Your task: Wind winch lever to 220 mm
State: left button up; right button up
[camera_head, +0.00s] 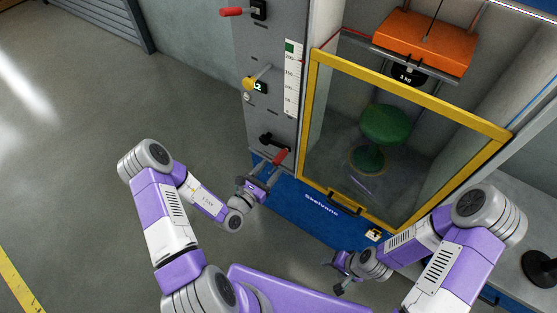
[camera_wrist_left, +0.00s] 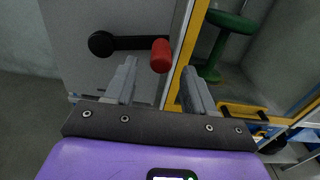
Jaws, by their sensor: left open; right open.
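The winch lever has a black crank arm (camera_head: 268,140) and a red grip (camera_head: 280,157), low on the grey panel. In the left wrist view the crank arm (camera_wrist_left: 135,42) runs sideways from a round black hub to the red grip (camera_wrist_left: 160,56). My left gripper (camera_head: 265,178) is open just below the red grip. In its wrist view the grip shows between and beyond the fingertips, and contact cannot be told. A white scale (camera_head: 291,80) with a green top block is on the panel above. My right gripper (camera_head: 338,276) is open and empty, low in front of the blue base.
A yellow-framed clear door (camera_head: 408,83) covers a green stool (camera_head: 385,124). An orange weight (camera_head: 427,40) hangs above it on a plate marked 3 kg. Another red handle (camera_head: 232,12) and a yellow knob (camera_head: 249,84) stick out of the panel. Floor at left is clear.

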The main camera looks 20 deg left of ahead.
aim_at(274, 165)
pick_arm(q)
jog(key=b+x, duration=0.1)
jog(key=x, duration=0.4)
jog(key=shift+w+d, duration=0.2)
jog(key=shift+w, duration=0.15)
grip_shut()
